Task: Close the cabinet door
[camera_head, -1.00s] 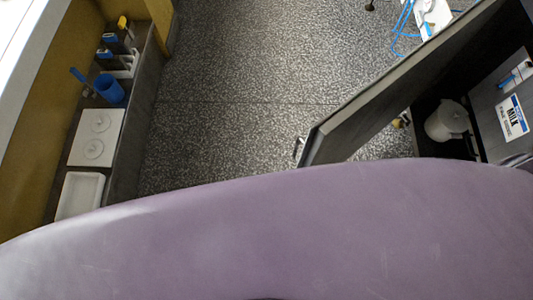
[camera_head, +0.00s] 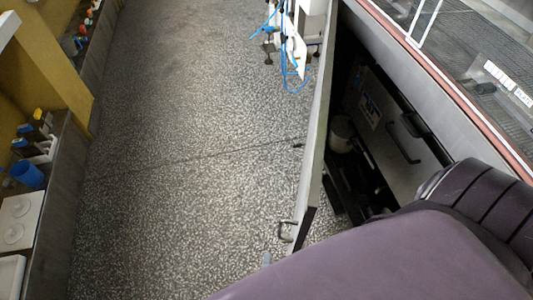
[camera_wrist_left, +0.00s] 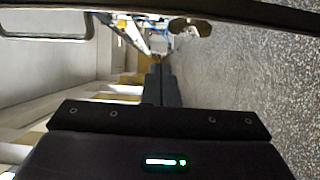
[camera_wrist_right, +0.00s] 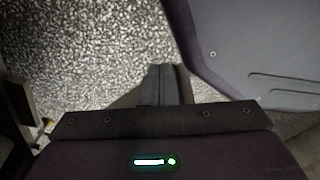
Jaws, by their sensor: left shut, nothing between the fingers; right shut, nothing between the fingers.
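The cabinet door (camera_head: 311,150) is a grey panel standing open in the head view, with a metal handle (camera_head: 286,231) near its lower end. To its right is the dark open cabinet (camera_head: 348,75). The left wrist view shows the left gripper (camera_wrist_left: 165,85) shut and empty. My right gripper (camera_wrist_right: 165,84) is shut and empty over speckled floor in the right wrist view; I cannot make it out in the head view.
Inside the cabinet are a white pot (camera_head: 340,128) and a grey front with a handle (camera_head: 395,140). A white stand with blue tubing (camera_head: 290,45) is beyond the door. A left counter holds a blue cup (camera_head: 27,173). Speckled floor (camera_head: 180,150) between is clear.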

